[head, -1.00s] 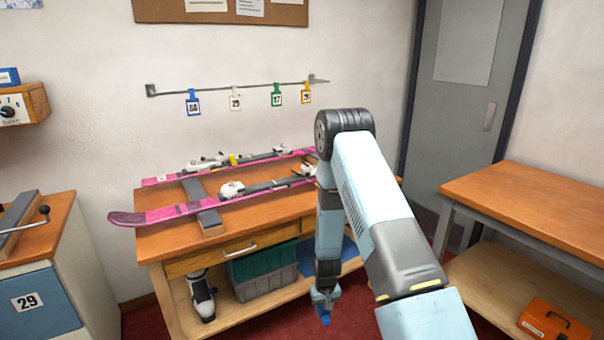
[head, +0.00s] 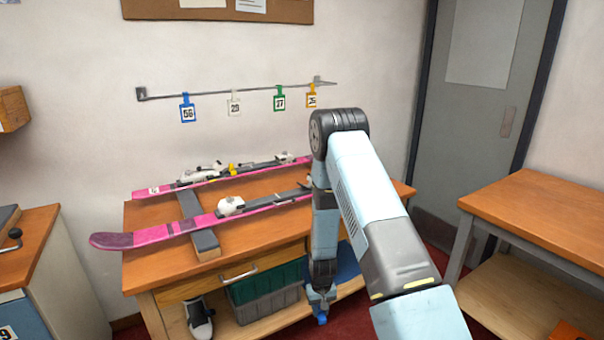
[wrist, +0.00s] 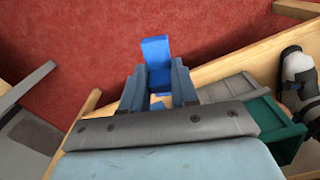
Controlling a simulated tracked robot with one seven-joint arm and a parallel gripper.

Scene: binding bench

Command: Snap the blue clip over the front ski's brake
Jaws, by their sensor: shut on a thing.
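My gripper (head: 321,312) hangs low in front of the bench's lower shelf, pointing down. It is shut on the blue clip (wrist: 156,55), which sticks out beyond the fingers in the wrist view; the clip's blue tip (head: 322,320) shows small in the head view. The front ski (head: 170,229) is pink and lies on the bench top, well above my gripper. Its binding has a white toe piece (head: 231,206); its rear part, where the brake would be, is partly hidden behind my arm. The rear ski (head: 172,188) lies behind it with a yellow piece (head: 232,169) on its binding.
The skis rest across a dark support bar (head: 206,240) on the wooden bench (head: 137,262). Under it are a green crate (head: 283,278) and a boot (head: 200,318). A second wooden table (head: 540,215) stands at right. Tags, one blue (head: 187,108), hang from a wall rail.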

